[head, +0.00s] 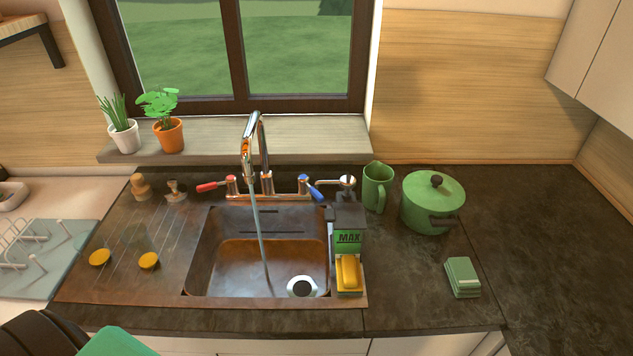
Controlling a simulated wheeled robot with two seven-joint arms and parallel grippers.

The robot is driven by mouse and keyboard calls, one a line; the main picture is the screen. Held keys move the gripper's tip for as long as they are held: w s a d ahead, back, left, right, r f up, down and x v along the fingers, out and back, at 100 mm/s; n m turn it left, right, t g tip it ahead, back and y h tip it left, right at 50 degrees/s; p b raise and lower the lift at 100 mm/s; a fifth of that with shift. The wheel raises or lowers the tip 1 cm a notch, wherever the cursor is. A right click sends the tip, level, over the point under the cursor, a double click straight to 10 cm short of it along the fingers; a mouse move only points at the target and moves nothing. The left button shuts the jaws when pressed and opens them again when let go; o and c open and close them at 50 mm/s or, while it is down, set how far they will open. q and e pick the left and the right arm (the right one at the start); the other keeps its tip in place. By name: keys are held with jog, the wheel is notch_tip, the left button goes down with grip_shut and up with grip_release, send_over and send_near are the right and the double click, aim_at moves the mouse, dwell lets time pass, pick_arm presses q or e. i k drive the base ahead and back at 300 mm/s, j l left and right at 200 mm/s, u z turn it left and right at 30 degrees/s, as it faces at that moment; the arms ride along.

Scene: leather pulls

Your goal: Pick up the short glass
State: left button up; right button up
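No short glass shows clearly in the head view. Two small yellow round shapes, a left one (100,258) and a right one (148,261), rest on the ribbed drainboard left of the sink. Faint see-through outlines seem to rise around them, so they may be the bottoms or contents of clear glasses. I cannot tell which is the shorter. Neither of my grippers is in view.
Water runs from the tap (256,140) into the sink (225,262). Behind the drainboard stand a wooden-topped stopper (140,187) and a brush-like item (176,190). The far-right counter is clear.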

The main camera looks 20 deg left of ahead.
aim_at(91, 244)
jog(key=u, duration=2.25)
